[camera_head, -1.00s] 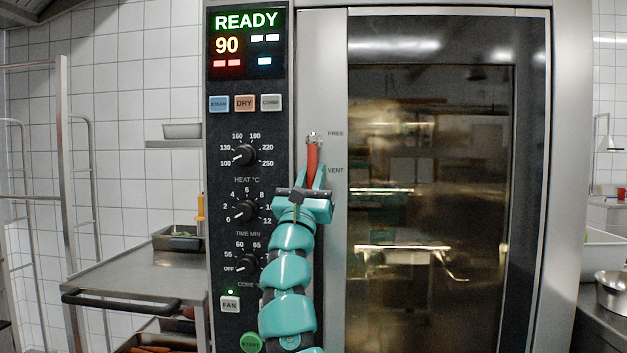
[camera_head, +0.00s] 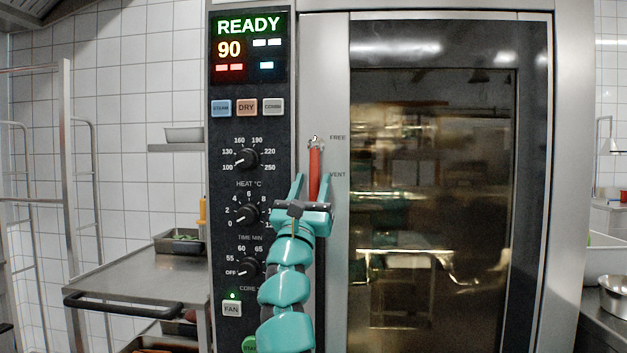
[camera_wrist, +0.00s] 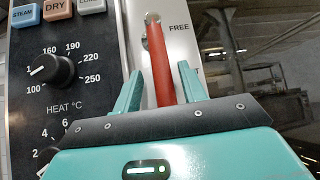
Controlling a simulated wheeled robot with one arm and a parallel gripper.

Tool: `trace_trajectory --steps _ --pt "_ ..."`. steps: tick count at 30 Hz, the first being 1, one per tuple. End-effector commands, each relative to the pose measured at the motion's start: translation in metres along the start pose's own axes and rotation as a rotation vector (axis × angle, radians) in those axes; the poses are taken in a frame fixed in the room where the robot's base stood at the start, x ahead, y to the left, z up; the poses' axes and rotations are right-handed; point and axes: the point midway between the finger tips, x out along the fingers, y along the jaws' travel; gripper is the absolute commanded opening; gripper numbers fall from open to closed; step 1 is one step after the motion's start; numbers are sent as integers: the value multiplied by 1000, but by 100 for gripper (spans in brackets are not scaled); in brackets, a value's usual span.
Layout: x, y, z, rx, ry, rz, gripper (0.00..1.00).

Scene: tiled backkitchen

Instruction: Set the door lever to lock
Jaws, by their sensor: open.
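The door lever is a red handle (camera_head: 315,172) on a metal pivot at the left edge of the oven door. It hangs from the pivot, nearly vertical, its upper end beside the FREE label (camera_head: 338,137). The VENT label (camera_head: 337,175) is lower down; I see no lock label. My gripper (camera_head: 312,180) is open, with one finger on each side of the lever's lower part. In the wrist view the lever (camera_wrist: 161,65) runs down between the two fingers (camera_wrist: 158,88), with visible gaps. Its lower end is hidden behind my gripper body.
The control panel (camera_head: 273,190) with knobs and buttons stands close left of the lever. The dark glass oven door (camera_head: 430,190) fills the right. A steel side table (camera_head: 140,280) stands at the left, and a metal bowl (camera_head: 614,294) at the far right.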

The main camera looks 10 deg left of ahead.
Motion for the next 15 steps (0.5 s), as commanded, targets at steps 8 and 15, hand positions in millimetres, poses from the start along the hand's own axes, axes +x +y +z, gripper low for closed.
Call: trace_trajectory --steps 8,15 --pt "-34 0 0 3 2 0 41" --pt "-66 -1 0 4 2 -3 41"
